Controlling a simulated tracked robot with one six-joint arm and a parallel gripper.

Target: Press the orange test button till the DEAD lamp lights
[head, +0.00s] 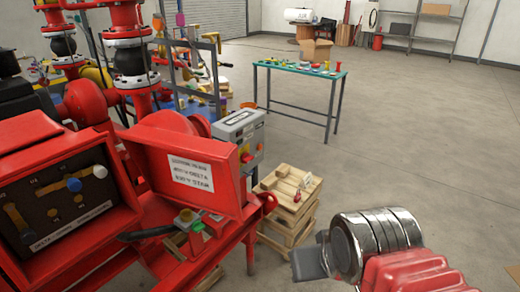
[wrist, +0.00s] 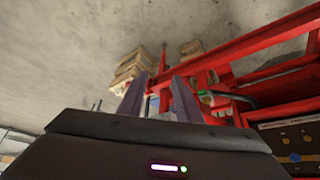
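A small orange part (head: 197,226) sits beside a green part (head: 187,215) on the red skid's front ledge; it may be the test button, but it is too small to tell. I cannot make out a DEAD lamp or any lit lamp. A grey control box (head: 238,135) with small buttons stands behind the red sign plate. My gripper (head: 310,262) is at the lower right, apart from the skid and right of the orange part. In the wrist view its two fingers (wrist: 160,100) stand apart with nothing clearly held between them.
A red panel box (head: 65,205) with blue and white knobs is at the left. Stacked wooden pallets (head: 290,195) stand on the floor behind my gripper. A teal-topped table (head: 300,68) with small items is farther back.

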